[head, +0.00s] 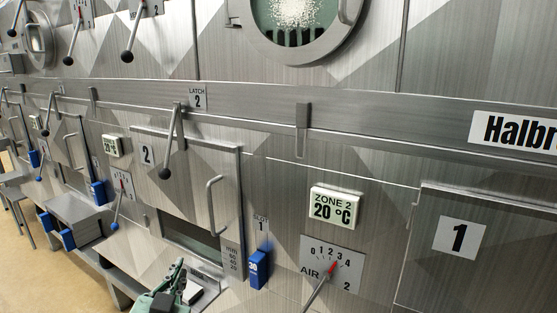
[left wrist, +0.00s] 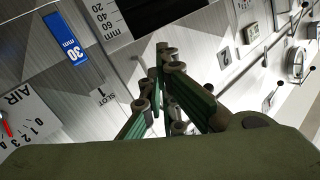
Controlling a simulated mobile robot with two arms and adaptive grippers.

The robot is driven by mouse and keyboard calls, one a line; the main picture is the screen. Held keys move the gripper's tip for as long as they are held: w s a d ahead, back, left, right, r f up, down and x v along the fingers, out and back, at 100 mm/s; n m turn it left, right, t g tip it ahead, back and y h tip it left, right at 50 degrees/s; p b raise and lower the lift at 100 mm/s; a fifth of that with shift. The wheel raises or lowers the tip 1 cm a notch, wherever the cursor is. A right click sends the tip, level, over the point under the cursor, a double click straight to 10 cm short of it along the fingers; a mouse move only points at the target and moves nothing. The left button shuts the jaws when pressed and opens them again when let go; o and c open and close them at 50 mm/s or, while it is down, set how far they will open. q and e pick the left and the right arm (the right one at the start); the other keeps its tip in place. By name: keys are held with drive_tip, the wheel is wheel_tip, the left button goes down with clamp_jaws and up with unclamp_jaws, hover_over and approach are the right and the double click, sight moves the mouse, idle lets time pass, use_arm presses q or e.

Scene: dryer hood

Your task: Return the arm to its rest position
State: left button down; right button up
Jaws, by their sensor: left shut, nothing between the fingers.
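My left gripper (head: 172,290) shows at the bottom of the head view, in front of the steel hood wall and below the opening of door 2. In the left wrist view its green fingers (left wrist: 168,58) come together at the tips and hold nothing. The gripper appears apart from the blue 30 mm block (head: 258,269) under the SLOT 1 label, which stands to its right. The block also shows in the left wrist view (left wrist: 66,40). My right gripper is not in view.
Door 2 (head: 190,172) has a handle (head: 214,205) and a dark opening below it. The AIR 2 dial (head: 332,266) with its lever and the ZONE 2 display (head: 335,207) are to the right. A grey box (head: 78,215) juts out at the left. The floor (head: 30,265) is clear at lower left.

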use_arm(q)
drive_tip(key=s+a+f+g, duration=0.1)
drive_tip(key=s+f+g, duration=0.2)
drive_tip(key=s+f, duration=0.4)
drive_tip(key=s+f+g, duration=0.4)
drive_tip(key=f, duration=0.6)
drive_tip(key=s+f+g+h, duration=0.1)
drive_tip(key=s+f+g, duration=0.3)
drive_tip(key=s, duration=0.5)
drive_tip(key=s+f+g, duration=0.2)
drive_tip(key=s+f, duration=0.4)
drive_tip(key=s, duration=0.2)
wheel_tip(320, 180, down, 25)
drive_tip(key=s+d+g, duration=0.1)
drive_tip(key=s+g, duration=0.1)
drive_tip(key=s+a+f, duration=0.3)
drive_tip(key=s+f, duration=1.4)
drive_tip(key=shift+g, duration=0.4)
